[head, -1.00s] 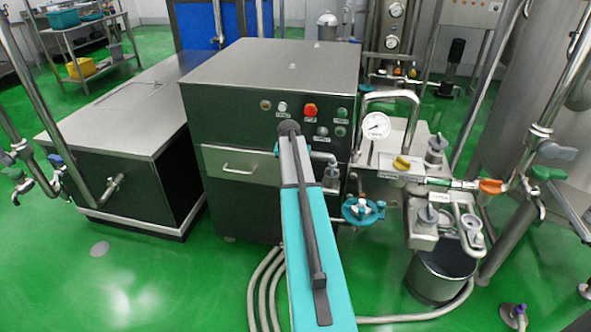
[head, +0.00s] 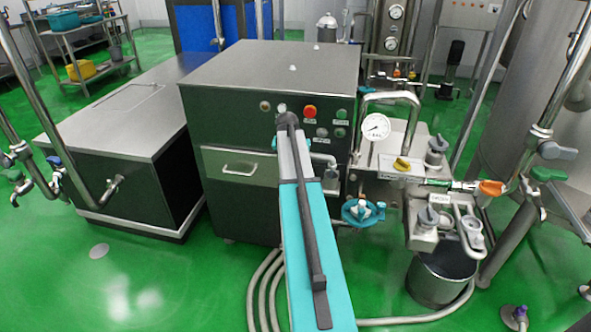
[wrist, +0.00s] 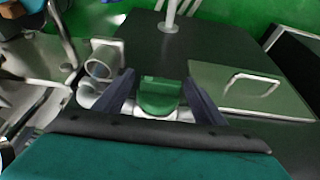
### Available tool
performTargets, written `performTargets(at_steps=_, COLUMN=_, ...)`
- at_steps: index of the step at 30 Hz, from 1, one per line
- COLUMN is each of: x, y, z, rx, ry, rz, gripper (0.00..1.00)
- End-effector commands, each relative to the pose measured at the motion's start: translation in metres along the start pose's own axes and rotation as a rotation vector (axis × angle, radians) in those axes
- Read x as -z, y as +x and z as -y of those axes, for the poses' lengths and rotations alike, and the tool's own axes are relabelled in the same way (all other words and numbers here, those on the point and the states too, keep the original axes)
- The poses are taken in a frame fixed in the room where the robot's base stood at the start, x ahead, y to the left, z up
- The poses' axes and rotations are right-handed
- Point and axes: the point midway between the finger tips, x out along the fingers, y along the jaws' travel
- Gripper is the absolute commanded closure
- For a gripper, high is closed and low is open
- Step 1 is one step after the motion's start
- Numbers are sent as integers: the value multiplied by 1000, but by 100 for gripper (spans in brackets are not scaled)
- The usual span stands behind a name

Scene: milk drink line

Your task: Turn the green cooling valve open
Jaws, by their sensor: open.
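The green valve handle (wrist: 160,98) sits on a pale pipe (wrist: 178,114) at the front of the dark cabinet in the wrist view. My gripper (wrist: 158,84) is open, with one dark finger on each side of the handle. Small gaps seem to show between fingers and handle; I cannot tell if either touches. In the head view my arm hides this handle and most of my gripper.
The steel cabinet (head: 275,65) stands ahead, with a drawer (head: 238,168) and buttons. Hoses lie on the green floor.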

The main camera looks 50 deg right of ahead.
Motion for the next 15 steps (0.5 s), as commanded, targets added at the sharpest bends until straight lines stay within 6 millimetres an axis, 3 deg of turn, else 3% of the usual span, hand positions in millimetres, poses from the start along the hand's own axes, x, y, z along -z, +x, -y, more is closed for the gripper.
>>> performTargets(at_steps=15, x=0, y=-71, z=0, rx=0, ry=-1, rz=-4, gripper=36)
